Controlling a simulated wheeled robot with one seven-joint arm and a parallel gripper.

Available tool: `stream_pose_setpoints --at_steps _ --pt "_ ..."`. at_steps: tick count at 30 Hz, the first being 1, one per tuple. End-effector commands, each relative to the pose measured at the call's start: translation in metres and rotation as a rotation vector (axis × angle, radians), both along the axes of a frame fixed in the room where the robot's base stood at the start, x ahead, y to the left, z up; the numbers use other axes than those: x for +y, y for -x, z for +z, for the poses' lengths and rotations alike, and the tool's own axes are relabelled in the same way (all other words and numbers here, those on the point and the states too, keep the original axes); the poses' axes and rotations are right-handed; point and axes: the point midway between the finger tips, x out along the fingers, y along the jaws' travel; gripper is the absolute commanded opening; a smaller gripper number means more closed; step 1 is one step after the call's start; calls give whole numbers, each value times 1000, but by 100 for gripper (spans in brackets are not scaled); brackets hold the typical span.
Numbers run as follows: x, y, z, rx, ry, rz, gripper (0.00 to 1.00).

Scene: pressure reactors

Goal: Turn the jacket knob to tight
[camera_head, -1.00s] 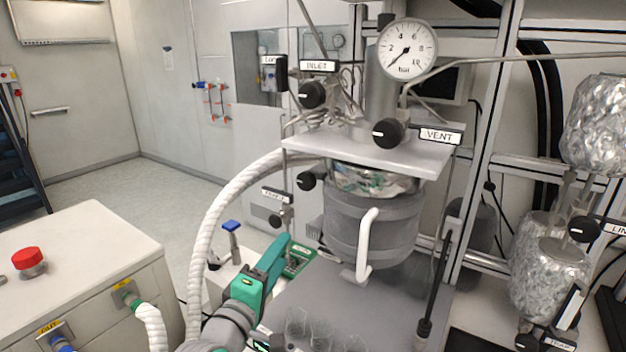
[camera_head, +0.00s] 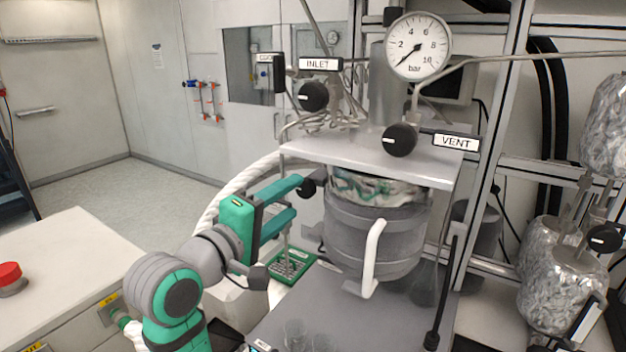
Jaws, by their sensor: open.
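A black knob (camera_head: 308,188) sits at the left side of the reactor vessel, just below the pale plate; I take it as the jacket knob. Its label is hidden behind my gripper, so its pointer setting cannot be read. My gripper (camera_head: 297,199) is green and open, with two fingers pointing right. The upper fingertip is close to the knob and partly overlaps it in the picture; the lower finger is below it. I cannot tell whether they touch. The grey reactor vessel (camera_head: 345,235) with a white handle stands just right of the gripper.
Above are the INLET knob (camera_head: 313,96), the VENT knob (camera_head: 399,140) and a pressure gauge (camera_head: 418,46) reading near zero. A white hose (camera_head: 212,208) curves behind my gripper. Glassware (camera_head: 298,333) stands below on the grey bench. A white cabinet (camera_head: 60,255) is at left.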

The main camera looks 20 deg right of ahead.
Motion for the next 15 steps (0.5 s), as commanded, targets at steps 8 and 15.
stream_pose_setpoints --at_steps 8,15 --pt "-36 -26 0 0 -1 -3 53" --pt "-65 -50 0 0 0 -1 53"
